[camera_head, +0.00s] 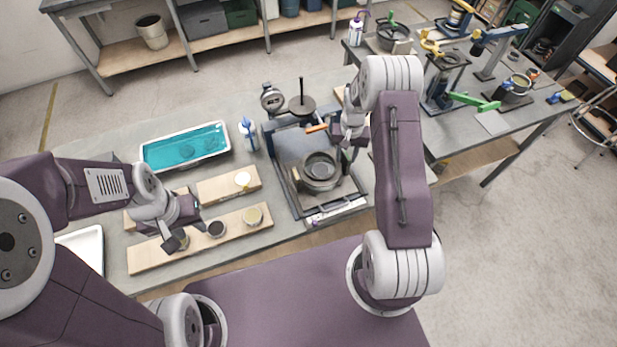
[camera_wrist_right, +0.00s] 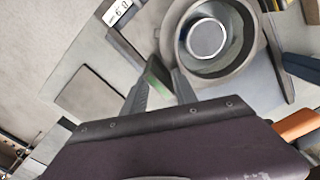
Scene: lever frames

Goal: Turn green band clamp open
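A grey round vessel (camera_head: 320,170) stands on a dark framed plate in the middle of the table. It also shows large in the right wrist view (camera_wrist_right: 210,38). A green lever (camera_wrist_right: 157,78), likely the band clamp's, lies between the fingers of my right gripper (camera_wrist_right: 160,82), beside the vessel. I cannot tell whether both fingers touch it. In the head view the right gripper (camera_head: 340,138) is above the vessel's far right side, and this lever is hidden there. My left gripper (camera_head: 180,238) appears open over the wooden boards at the left, away from the vessel.
An orange handle (camera_head: 317,128) is close to my right gripper. A dial gauge (camera_head: 271,98) and a post stand behind. A blue tray (camera_head: 185,148) and wooden boards (camera_head: 150,258) with small cups are at left. Another bench at right has a green-handled device (camera_head: 473,102).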

